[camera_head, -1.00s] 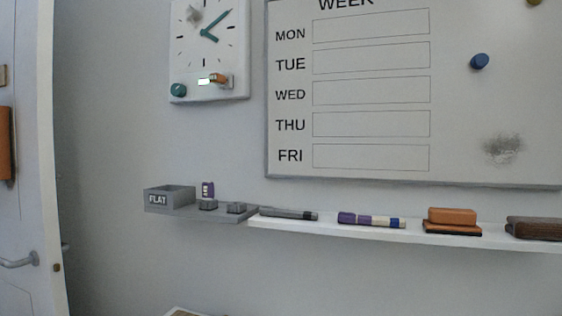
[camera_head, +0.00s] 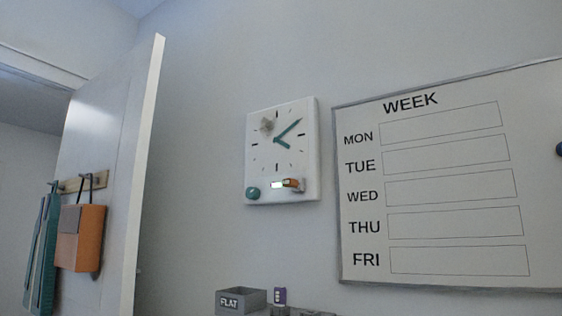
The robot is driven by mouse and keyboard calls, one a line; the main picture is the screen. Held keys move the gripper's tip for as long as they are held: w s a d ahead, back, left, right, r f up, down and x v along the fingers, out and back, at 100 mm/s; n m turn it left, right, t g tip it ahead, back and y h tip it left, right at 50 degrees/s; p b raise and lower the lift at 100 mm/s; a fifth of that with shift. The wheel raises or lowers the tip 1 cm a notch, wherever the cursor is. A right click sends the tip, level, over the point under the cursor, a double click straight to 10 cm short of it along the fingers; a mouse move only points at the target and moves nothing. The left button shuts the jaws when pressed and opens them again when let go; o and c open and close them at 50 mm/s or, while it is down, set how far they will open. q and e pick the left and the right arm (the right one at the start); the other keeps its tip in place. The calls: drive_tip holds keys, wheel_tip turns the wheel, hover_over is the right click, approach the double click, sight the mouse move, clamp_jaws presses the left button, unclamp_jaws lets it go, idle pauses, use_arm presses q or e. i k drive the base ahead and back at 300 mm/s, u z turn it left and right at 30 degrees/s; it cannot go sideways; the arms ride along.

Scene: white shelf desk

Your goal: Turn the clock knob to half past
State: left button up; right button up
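A white square wall clock (camera_head: 283,160) hangs left of the whiteboard in the head view. Its green hands (camera_head: 285,134) show a long hand pointing up and right and a short hand pointing down and right. A round teal knob (camera_head: 252,193) sits at the clock's lower left corner. A small orange-brown piece (camera_head: 294,184) sits at its lower right, beside a bright light strip (camera_head: 277,185). A grey smudge covers part of the upper face. Neither of my grippers is in view.
A whiteboard (camera_head: 450,180) with a weekly chart is on the right. An open white door (camera_head: 105,170) with a hanging orange bag (camera_head: 80,238) is on the left.

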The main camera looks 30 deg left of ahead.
sight(252, 193)
drive_tip(key=u, duration=2.75)
drive_tip(key=i, duration=2.5)
drive_tip(key=z, duration=2.95)
